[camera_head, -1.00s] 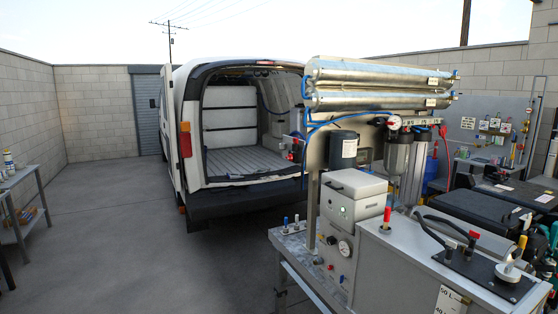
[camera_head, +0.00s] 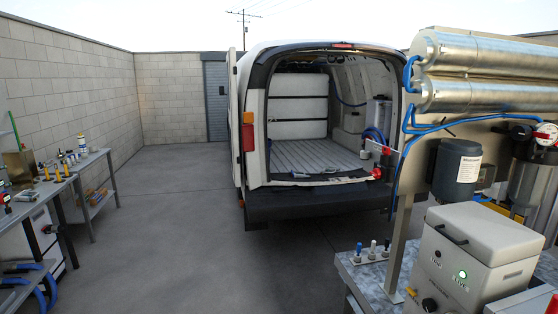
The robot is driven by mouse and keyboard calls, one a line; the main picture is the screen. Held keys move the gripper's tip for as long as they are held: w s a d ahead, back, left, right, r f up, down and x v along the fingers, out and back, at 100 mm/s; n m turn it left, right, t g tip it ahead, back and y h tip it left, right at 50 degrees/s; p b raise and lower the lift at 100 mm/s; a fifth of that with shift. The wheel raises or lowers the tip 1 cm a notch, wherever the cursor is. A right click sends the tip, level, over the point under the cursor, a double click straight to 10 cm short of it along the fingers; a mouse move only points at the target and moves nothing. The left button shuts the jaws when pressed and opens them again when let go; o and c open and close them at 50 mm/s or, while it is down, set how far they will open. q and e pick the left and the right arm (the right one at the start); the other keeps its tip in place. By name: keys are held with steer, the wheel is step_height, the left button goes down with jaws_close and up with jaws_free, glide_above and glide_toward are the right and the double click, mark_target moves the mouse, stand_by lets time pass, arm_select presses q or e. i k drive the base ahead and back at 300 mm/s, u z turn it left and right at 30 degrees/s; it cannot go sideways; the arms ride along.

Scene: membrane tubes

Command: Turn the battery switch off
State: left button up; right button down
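I cannot tell for sure which part is the battery switch. Small red parts (camera_head: 377,173) show at the right edge of the open van (camera_head: 310,130)'s rear opening, but they are too small to read as on or off. A grey box (camera_head: 472,250) with a lit green indicator (camera_head: 462,274) stands on the bench at the right. A dark round knob (camera_head: 430,304) shows low on its front side. Neither of my grippers is in view.
Silver tubes (camera_head: 490,50) and a dark canister (camera_head: 457,168) are mounted above the right bench (camera_head: 372,279). Left benches (camera_head: 95,160) hold bottles and small tools. The concrete floor (camera_head: 190,240) between the benches and up to the van is clear.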

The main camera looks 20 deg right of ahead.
mark_target(375, 173)
steer(key=u, duration=0.05)
steer(key=i, duration=1.9)
steer(key=z, duration=0.65)
